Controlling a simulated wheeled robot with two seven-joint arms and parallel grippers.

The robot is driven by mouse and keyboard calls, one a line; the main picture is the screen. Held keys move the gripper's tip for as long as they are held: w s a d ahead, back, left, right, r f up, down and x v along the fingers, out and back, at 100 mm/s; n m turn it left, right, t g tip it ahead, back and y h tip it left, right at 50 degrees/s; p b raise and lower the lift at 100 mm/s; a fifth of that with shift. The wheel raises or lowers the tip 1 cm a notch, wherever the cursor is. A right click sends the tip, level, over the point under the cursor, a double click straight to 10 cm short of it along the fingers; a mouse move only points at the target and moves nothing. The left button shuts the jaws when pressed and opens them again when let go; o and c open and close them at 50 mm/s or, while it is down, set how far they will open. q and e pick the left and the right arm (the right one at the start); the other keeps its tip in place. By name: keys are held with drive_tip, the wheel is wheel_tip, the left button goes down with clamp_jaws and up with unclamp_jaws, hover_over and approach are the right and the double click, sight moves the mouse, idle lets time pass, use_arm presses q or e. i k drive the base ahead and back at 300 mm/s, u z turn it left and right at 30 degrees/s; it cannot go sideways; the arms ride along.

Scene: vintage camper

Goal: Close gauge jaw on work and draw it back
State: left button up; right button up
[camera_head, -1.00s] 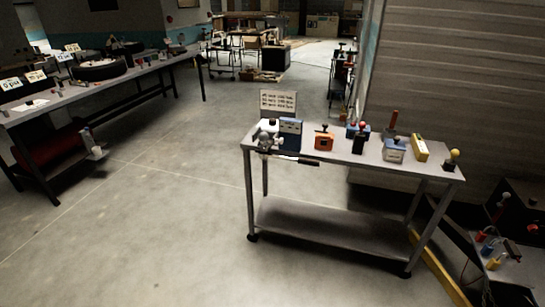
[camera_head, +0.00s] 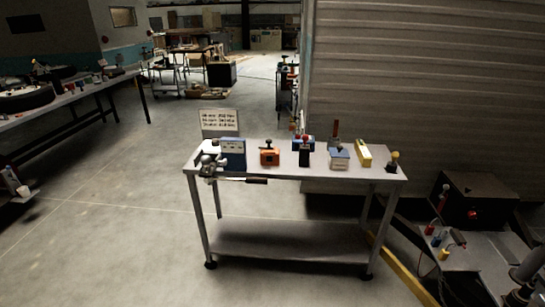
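A grey metal device (camera_head: 209,161) is at the left front corner of a grey work cart. It looks like a gauge or clamp, but it is too small to tell its jaw or any work in it. A dark bar with a light rod (camera_head: 250,180) sticks out rightward below it along the cart's front edge. Neither of my grippers is in view.
The cart (camera_head: 285,171) also carries an orange block (camera_head: 269,156), a blue-grey box (camera_head: 339,158), a yellow block (camera_head: 363,153) and a sign (camera_head: 219,121). A corrugated wall (camera_head: 420,90) rises behind. Floor (camera_head: 120,240) before the cart is clear. A cluttered low bench is at right.

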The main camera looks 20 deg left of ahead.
sight(218, 161)
drive_tip(key=z, duration=0.3)
drive_tip(key=i, duration=1.35)
drive_tip(key=u, duration=0.8)
